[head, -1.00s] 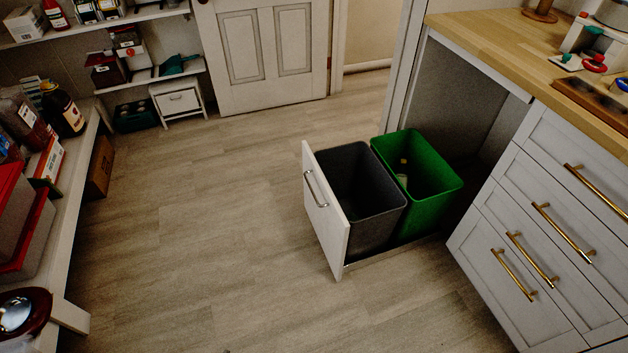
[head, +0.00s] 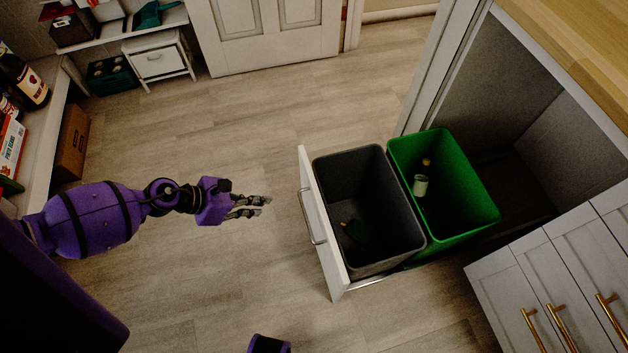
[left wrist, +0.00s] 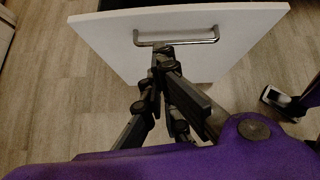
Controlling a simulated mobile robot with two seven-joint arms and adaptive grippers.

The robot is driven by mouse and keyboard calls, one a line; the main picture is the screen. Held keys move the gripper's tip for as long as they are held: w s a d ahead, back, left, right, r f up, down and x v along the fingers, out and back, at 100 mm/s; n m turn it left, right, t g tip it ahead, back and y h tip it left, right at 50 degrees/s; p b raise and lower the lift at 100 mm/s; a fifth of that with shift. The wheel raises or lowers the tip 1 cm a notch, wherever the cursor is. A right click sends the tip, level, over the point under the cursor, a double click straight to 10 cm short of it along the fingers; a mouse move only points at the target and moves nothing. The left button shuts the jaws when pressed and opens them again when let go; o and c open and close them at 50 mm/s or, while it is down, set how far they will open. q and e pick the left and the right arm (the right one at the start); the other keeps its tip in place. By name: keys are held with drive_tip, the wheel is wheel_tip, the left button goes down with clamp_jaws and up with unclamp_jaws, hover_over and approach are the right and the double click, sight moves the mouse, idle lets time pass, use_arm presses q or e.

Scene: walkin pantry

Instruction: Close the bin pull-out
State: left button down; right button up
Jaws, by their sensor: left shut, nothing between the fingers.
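The bin pull-out stands open, out of the cabinet, with its white front panel (head: 321,222) facing left in the head view. Its metal handle (head: 312,216) also shows in the left wrist view (left wrist: 176,42). Behind the panel are a grey bin (head: 368,252) and a green bin (head: 470,228). My left gripper (head: 268,206) is shut and empty, left of the panel and apart from it. In the left wrist view the fingertips (left wrist: 162,50) appear in front of the handle; contact cannot be told there. My right gripper cannot be made out.
The open cabinet bay (head: 520,150) lies behind the bins. White drawers with brass handles (head: 568,328) stand at the lower right. Shelving and a cardboard box (head: 72,142) line the left. The floor (head: 220,300) around the panel is clear.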

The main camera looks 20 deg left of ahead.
use_arm(q)
drive_tip(key=w+d+f+m, duration=0.1)
drive_tip(key=w+d+f, duration=0.3)
drive_tip(key=d+f, duration=0.3)
drive_tip(key=d, duration=0.2)
drive_tip(key=shift+w+d+m+g, duration=0.3)
drive_tip(key=shift+w+d+m, duration=0.1)
use_arm(e)
drive_tip(key=shift+s+d, duration=0.15)
drive_tip(key=shift+s, duration=0.2)
use_arm(q)
drive_tip(key=shift+r, duration=0.1)
